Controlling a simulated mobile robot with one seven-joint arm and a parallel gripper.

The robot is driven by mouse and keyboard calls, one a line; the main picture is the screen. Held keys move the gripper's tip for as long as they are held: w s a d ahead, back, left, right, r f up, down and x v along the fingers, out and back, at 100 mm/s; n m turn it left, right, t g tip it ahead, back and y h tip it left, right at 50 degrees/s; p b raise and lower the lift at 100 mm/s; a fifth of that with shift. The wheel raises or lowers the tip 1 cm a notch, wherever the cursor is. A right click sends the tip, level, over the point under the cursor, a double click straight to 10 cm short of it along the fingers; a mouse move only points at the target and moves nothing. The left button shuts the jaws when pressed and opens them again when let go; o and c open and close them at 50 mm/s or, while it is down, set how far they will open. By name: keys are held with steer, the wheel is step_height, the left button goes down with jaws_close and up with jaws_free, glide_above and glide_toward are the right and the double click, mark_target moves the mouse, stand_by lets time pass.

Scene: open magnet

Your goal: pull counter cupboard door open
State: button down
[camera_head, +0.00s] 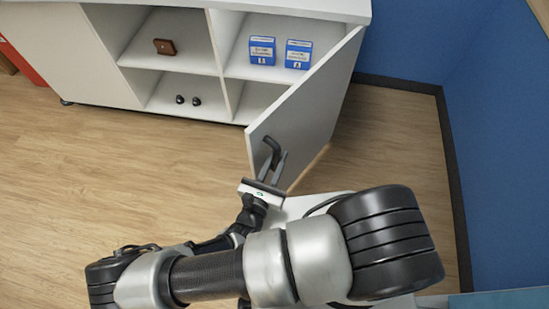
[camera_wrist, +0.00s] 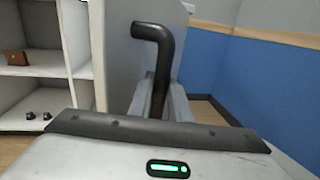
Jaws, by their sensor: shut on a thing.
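The counter cupboard door (camera_head: 312,108) is a white panel that stands swung out from the right side of the white counter (camera_head: 190,50). Its inner shelves show to the left of it. A dark bent handle (camera_head: 271,148) sticks out from the door near its free edge. My gripper (camera_head: 273,164) is at the handle, with its fingers shut around the handle's lower part. In the wrist view the handle (camera_wrist: 155,60) rises between the two fingers, and the door (camera_wrist: 122,55) stands behind it. The handle's lower end is hidden by the gripper body.
The open shelves hold two blue boxes (camera_head: 262,50), a brown wallet-like item (camera_head: 165,46) and two small dark round objects (camera_head: 187,99). A blue wall (camera_head: 405,40) with a dark skirting stands at the right. The wooden floor (camera_head: 110,170) at the left is clear.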

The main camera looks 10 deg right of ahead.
stand_by(0.3)
steer(key=c, duration=1.9)
jaws_free()
steer(key=v, duration=1.7)
steer(key=shift+s+b, duration=0.2)
steer(key=shift+b, duration=0.1)
steer(key=shift+c, duration=0.6)
